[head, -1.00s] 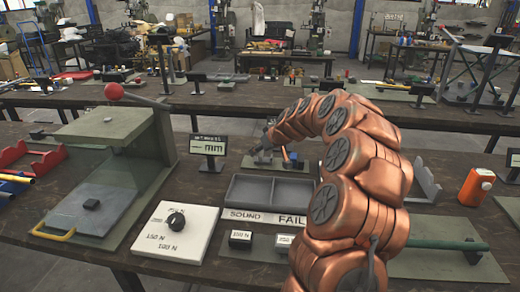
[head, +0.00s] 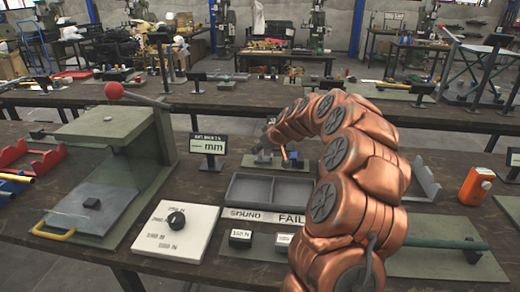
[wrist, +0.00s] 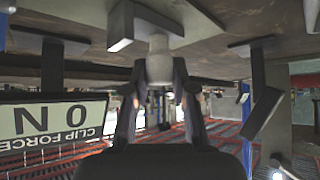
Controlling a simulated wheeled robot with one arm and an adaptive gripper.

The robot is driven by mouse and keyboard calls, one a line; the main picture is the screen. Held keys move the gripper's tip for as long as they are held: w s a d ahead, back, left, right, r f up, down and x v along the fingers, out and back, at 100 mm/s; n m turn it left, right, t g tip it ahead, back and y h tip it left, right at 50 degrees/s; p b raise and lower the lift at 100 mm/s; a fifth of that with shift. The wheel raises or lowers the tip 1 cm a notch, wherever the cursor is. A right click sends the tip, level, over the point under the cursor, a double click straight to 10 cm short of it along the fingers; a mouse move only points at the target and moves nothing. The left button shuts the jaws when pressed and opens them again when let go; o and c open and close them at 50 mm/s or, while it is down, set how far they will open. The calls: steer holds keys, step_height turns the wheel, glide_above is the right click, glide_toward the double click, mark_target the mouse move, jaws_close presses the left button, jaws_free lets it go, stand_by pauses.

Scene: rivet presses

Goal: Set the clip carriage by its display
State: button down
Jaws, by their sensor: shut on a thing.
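In the wrist view, my gripper (wrist: 162,95) is shut on a pale grey rounded knob (wrist: 159,62), with a dark finger on each side. I take the knob to be part of the clip carriage; its lower part is not clear. A display marked CLIP FORCE (wrist: 52,120) appears upside down at the left, with a 0 and an N in large characters. In the head view, my gripper (head: 268,146) is small and partly hidden at the fixture (head: 278,162) behind the grey tray. A second display (head: 208,150) left of it shows dashes and mm.
A grey two-compartment tray (head: 268,204) labelled SOUND and FAIL lies in front of the fixture. A white dial panel (head: 172,231) and a green press with a red ball lever (head: 114,91) stand left. An orange device (head: 476,186) stands right. Dark posts (wrist: 265,100) flank my gripper.

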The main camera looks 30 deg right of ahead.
steer(key=shift+d+f, duration=0.1)
steer(key=shift+s+d+f+b, duration=0.1)
steer(key=shift+s+d+b, duration=0.3)
steer(key=shift+b, duration=0.45)
steer(key=shift+s+d+r, duration=0.2)
steer(key=shift+s+d, duration=0.1)
steer(key=shift+d, duration=0.05)
steer(key=c, duration=0.9)
jaws_free()
steer(key=shift+c, duration=0.2)
